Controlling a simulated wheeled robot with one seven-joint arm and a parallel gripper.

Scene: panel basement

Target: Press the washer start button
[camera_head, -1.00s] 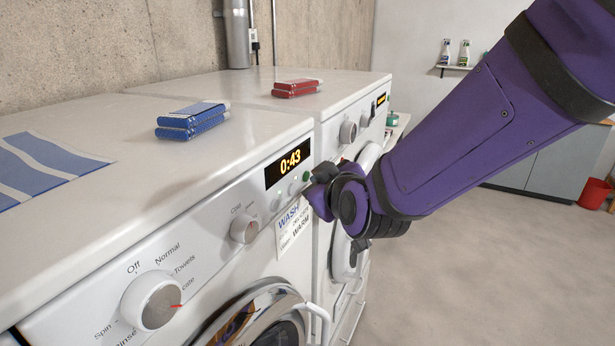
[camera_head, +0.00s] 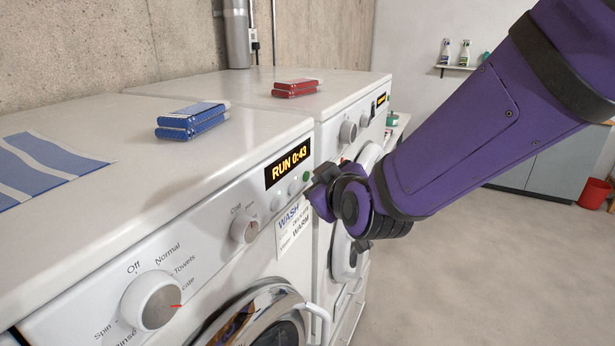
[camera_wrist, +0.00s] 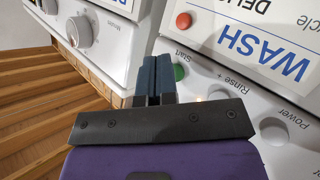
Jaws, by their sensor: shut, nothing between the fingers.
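The washer (camera_head: 195,215) is the near white machine. Its display (camera_head: 288,163) reads "RUN 0:43". The green start button (camera_head: 307,177) is at the right end of its panel; in the wrist view the green button (camera_wrist: 179,72) shows beside the word "Start". My gripper (camera_head: 315,186) is in front of that end of the panel, mostly hidden behind my wrist. In the wrist view its two dark blue fingers (camera_wrist: 153,76) are shut together and empty, with the tips right beside the green button. I cannot tell whether they touch it.
A second white machine (camera_head: 345,100) stands directly beyond the washer. A blue pack (camera_head: 192,121) and a red pack (camera_head: 296,88) lie on top. A "WASH" card (camera_head: 293,222) is on the washer front. The floor (camera_head: 480,265) to the right is clear; a red bin (camera_head: 594,193) stands farther back.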

